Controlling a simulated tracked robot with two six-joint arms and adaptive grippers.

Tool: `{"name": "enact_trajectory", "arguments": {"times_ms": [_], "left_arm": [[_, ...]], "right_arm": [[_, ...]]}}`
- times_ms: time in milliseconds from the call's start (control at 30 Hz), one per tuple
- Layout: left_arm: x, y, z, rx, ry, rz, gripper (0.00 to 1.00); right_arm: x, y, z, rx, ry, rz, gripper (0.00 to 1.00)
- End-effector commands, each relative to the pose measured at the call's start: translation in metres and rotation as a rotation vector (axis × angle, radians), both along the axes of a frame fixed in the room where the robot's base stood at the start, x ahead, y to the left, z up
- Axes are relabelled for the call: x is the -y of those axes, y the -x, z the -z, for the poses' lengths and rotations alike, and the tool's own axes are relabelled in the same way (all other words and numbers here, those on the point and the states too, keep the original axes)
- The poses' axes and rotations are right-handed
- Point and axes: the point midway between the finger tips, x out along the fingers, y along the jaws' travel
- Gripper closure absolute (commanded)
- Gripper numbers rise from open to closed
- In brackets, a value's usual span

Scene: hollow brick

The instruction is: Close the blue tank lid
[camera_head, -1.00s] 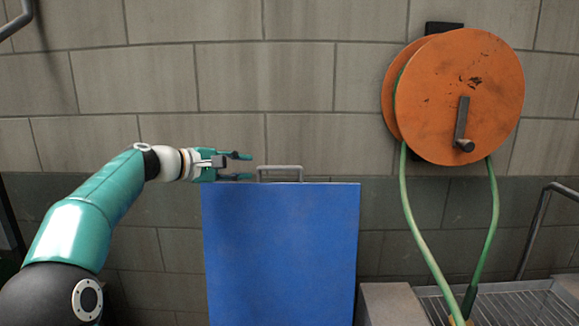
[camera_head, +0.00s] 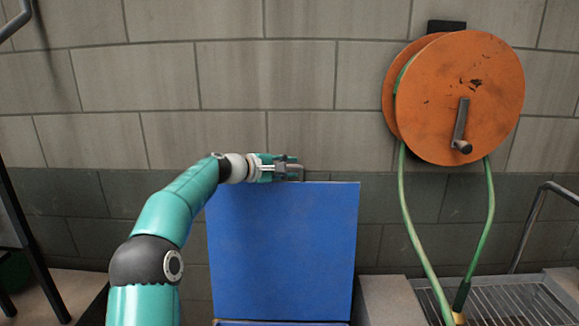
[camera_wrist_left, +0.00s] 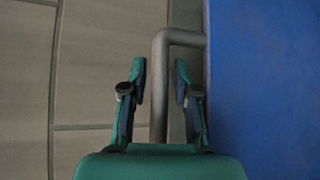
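The blue tank lid (camera_head: 283,255) stands upright, raised against the wall side. A grey metal handle (camera_head: 318,175) sits at its top edge, mostly hidden in the head view by my left gripper (camera_head: 292,168). In the left wrist view the lid (camera_wrist_left: 265,90) fills the right side. The handle (camera_wrist_left: 160,85) runs between the two fingers of my left gripper (camera_wrist_left: 160,85). The fingers are apart, with gaps showing on both sides of the bar. My right gripper is in neither view.
An orange hose reel (camera_head: 465,95) with a green hose (camera_head: 415,225) is on the block wall (camera_head: 330,75) at right. A metal grate (camera_head: 510,305) and a bent rail (camera_head: 532,220) are at lower right. A dark stand leg (camera_head: 30,240) is at left.

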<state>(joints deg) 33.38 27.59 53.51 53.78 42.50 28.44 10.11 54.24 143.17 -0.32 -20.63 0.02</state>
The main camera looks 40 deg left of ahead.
Motion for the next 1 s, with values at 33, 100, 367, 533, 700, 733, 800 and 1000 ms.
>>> {"name": "enact_trajectory", "arguments": {"times_ms": [33,100,367,533,700,733,800,1000], "left_arm": [[0.0,0.0,0.0,0.0,0.0,0.0,0.7],[0.0,0.0,0.0,0.0,0.0,0.0,0.7],[0.0,0.0,0.0,0.0,0.0,0.0,1.0],[-0.001,0.001,0.001,-0.001,0.001,-0.001,1.0],[-0.001,0.001,0.001,-0.001,-0.001,-0.002,1.0],[-0.001,0.001,0.001,-0.002,-0.001,-0.003,1.0],[0.01,0.0,0.0,-0.002,0.001,0.004,1.0],[0.004,0.0,0.003,0.002,-0.004,0.004,1.0]], "right_arm": [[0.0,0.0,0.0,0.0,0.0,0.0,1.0],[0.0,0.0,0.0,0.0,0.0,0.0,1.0],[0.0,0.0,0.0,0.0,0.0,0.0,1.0],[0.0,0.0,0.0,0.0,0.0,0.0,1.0],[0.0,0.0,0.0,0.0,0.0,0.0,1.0],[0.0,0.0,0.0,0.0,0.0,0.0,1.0],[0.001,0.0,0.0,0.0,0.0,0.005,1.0],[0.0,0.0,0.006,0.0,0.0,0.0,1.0]]}}
